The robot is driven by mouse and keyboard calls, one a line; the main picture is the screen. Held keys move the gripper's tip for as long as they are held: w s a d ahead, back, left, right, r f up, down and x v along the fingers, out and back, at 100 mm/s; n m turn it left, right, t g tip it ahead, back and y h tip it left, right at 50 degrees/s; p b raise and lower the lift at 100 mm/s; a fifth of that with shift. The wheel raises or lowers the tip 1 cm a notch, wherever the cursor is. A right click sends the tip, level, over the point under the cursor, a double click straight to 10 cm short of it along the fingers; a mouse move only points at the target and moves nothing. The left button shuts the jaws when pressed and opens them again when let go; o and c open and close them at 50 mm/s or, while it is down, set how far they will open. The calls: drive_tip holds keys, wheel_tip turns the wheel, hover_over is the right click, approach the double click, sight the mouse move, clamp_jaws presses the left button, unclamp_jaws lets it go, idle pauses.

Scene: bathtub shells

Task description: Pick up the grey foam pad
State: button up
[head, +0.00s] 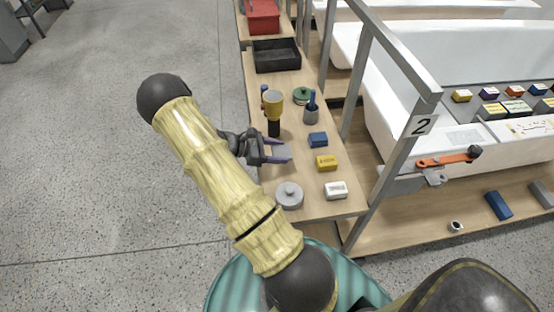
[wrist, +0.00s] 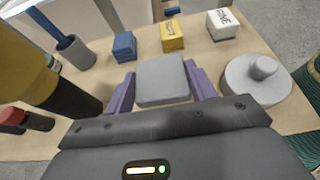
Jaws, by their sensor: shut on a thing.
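The grey foam pad (wrist: 162,80) is a square, light grey block. In the wrist view it sits between the two purple fingers of my gripper (wrist: 163,90), which are shut on it from both sides. In the head view my gripper (head: 279,152) reaches in from the left over the wooden shelf, and the pad (head: 281,151) shows between its fingers. I cannot tell whether the pad still touches the shelf.
Close around are a yellow-and-black torch (head: 273,105), a blue block (head: 318,139), a yellow block (head: 327,162), a white block (head: 335,190), a grey lidded disc (head: 289,194) and a cup with a blue handle (head: 311,112). A metal post (head: 387,170) stands right.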

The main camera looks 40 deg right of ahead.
sight(277, 152)
wheel_tip(277, 152, up, 4)
drive_tip(key=shift+f, duration=0.1)
idle(0.5)
